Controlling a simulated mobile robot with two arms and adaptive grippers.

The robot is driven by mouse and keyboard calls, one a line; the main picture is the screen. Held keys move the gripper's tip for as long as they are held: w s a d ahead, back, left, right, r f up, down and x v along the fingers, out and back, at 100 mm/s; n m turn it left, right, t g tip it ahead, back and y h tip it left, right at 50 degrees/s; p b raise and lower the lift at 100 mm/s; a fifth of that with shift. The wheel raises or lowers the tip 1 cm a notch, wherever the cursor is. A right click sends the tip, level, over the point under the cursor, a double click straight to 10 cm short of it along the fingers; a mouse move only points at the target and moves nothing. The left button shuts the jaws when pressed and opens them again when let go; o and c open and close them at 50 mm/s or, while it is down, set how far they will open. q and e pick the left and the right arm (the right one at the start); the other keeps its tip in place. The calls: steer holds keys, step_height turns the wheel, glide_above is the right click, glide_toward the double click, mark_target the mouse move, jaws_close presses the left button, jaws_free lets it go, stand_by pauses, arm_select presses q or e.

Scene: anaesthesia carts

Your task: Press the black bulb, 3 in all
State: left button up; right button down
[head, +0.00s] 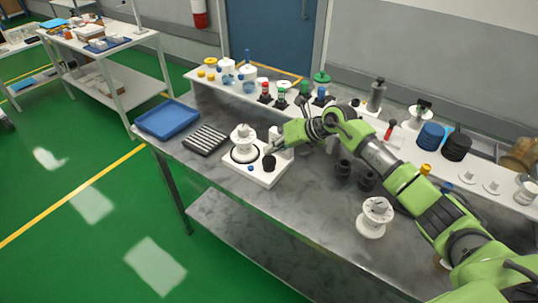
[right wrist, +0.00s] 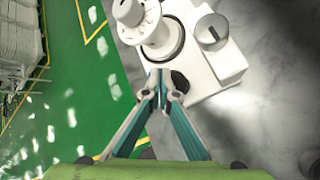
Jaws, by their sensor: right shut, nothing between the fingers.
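A white device (head: 258,178) stands on the grey bench. It carries a stacked white knob (head: 242,139) on a dark ring and a black bulb (head: 268,163) at its front right corner. My right gripper (head: 271,149) is shut and empty, its fingertips close to the bulb. In the right wrist view the shut fingertips (right wrist: 161,76) overlap the edge of the device, and the black bulb (right wrist: 179,82) shows partly behind the right finger. I cannot tell whether the tips touch it. My left gripper is not in view.
A blue tray (head: 167,119) and a dark ribbed block (head: 205,139) lie left of the device. A white spool (head: 375,217) and black cylinders (head: 367,180) stand to the right, below my arm. A raised shelf with several bottles and caps runs behind. The front bench middle is clear.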

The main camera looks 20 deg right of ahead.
mark_target(271, 158)
steer(key=shift+r, duration=0.1)
step_height(271, 158, up, 5)
steer(key=p, duration=0.3)
steer(key=shift+p, duration=0.35)
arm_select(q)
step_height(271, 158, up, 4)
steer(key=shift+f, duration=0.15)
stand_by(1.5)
